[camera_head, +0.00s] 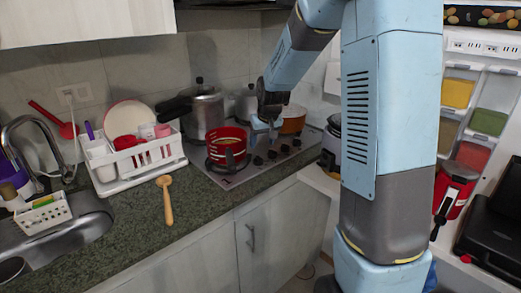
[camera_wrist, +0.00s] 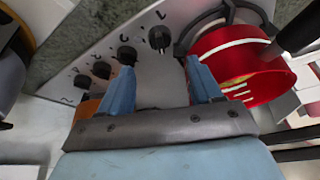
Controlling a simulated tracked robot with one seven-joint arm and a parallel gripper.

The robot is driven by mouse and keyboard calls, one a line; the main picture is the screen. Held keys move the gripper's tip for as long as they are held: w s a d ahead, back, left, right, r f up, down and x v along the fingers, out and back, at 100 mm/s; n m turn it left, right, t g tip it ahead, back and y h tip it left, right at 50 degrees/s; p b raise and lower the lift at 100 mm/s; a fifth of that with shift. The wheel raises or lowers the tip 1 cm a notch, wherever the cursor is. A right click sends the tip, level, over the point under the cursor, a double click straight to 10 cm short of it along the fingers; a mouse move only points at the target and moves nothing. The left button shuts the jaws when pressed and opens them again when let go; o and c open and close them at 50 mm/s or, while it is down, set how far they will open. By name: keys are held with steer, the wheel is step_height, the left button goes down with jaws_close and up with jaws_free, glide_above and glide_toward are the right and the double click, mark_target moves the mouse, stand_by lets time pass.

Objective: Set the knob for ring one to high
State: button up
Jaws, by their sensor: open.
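Several black stove knobs sit in a row on the hob's steel panel (camera_wrist: 158,80). In the wrist view, the knob nearest the red pot (camera_wrist: 160,38) lies just beyond the gap between my fingertips. Another knob (camera_wrist: 127,55) is right by the left fingertip. The two others (camera_wrist: 102,70) (camera_wrist: 82,82) are farther left. Labels beside the knobs are too small to read, so I cannot tell which is ring one. My gripper (camera_wrist: 161,64) is open and empty; it also shows above the hob in the head view (camera_head: 265,124). Contact with any knob cannot be told.
A red pot (camera_head: 226,146) stands on a front burner, close to my gripper. An orange pan (camera_head: 292,119) and a steel pressure cooker (camera_head: 202,112) stand behind. A white dish rack (camera_head: 137,160) is to the left. The counter in front holds a wooden utensil (camera_head: 167,202).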

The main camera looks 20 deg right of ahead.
steer(key=v, duration=0.4)
steer(key=shift+s+r, duration=0.1)
steer(key=shift+r, duration=0.2)
